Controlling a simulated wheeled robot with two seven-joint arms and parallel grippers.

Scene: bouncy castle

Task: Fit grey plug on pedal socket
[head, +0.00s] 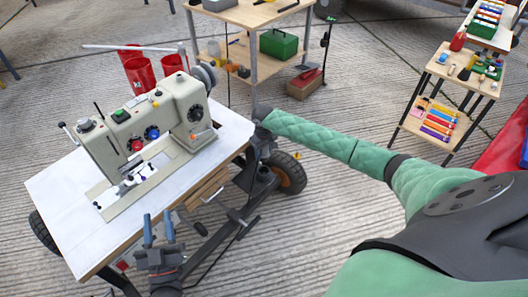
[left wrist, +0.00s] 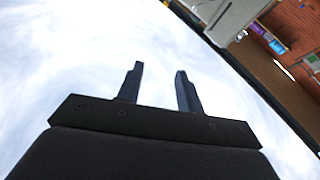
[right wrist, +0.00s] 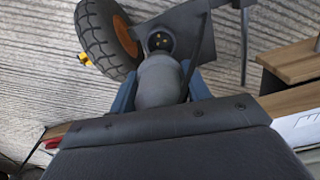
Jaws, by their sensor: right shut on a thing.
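In the right wrist view my right gripper (right wrist: 160,100) is shut on the grey plug (right wrist: 160,80), a rounded grey body between the blue fingers. Just beyond the plug is the dark round pedal socket (right wrist: 159,41) with small brass contacts on its face. The plug's tip overlaps the socket's near edge in this view; I cannot tell whether they touch. In the head view my right gripper (head: 262,152) is beside the cart's wheel, and the plug and socket cannot be made out there. My left gripper (head: 159,229) is open and empty at the table's front edge; its fingers also show in the left wrist view (left wrist: 160,88).
A sewing machine (head: 150,130) stands on the white-topped cart table (head: 62,195). A black wheel (head: 291,172) with an orange hub is close to my right gripper, and in the right wrist view too (right wrist: 105,38). A wooden shelf (head: 255,15) stands behind. Concrete floor is open around.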

